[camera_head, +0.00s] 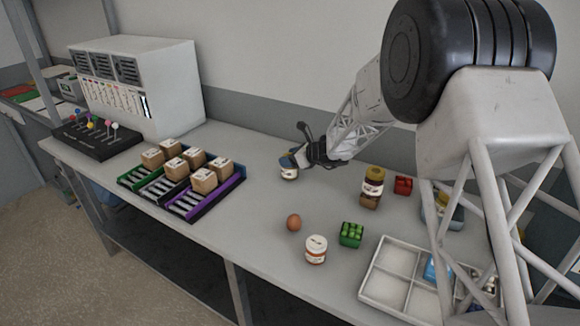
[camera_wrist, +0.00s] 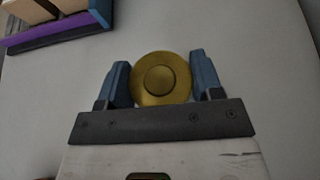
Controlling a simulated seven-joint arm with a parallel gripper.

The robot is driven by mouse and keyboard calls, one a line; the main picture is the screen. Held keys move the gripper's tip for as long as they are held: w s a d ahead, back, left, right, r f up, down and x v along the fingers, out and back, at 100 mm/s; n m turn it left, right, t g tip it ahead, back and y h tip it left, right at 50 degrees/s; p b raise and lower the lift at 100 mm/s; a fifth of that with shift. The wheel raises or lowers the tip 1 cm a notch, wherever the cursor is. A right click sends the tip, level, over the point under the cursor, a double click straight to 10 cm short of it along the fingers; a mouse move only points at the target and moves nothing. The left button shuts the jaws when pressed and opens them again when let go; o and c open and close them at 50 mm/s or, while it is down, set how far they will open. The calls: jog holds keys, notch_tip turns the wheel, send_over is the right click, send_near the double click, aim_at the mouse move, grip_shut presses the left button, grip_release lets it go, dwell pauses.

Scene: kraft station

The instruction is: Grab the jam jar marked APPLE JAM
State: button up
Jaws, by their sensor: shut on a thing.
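My gripper (camera_head: 291,162) is over the back middle of the table, between the carton trays and the loose items. In the wrist view my gripper (camera_wrist: 160,74) has its two blue fingers on either side of a jar with a round gold lid (camera_wrist: 160,80), shut on it. In the head view only a small pale part of the held jar (camera_head: 289,174) shows below the fingers. Its label cannot be read. Another jar with a dark body and gold lid (camera_head: 373,184) stands to the right. A red-and-white jar (camera_head: 316,249) stands nearer the front.
An egg (camera_head: 293,222), a green block (camera_head: 351,234) and a red block (camera_head: 403,185) lie to the right. A divided white tray (camera_head: 375,290) is at front right. Coloured trays with several cartons (camera_head: 204,181) are at left.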

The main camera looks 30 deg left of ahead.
jog(key=shift+r, duration=0.15)
jog(key=shift+r, duration=1.4)
jog(key=shift+s+d+r, duration=0.1)
jog(key=shift+r, duration=0.2)
jog(key=s+d+r, duration=0.1)
jog(key=s+d, duration=0.9)
jog(key=s, duration=0.2)
jog(key=shift+d+r, duration=0.15)
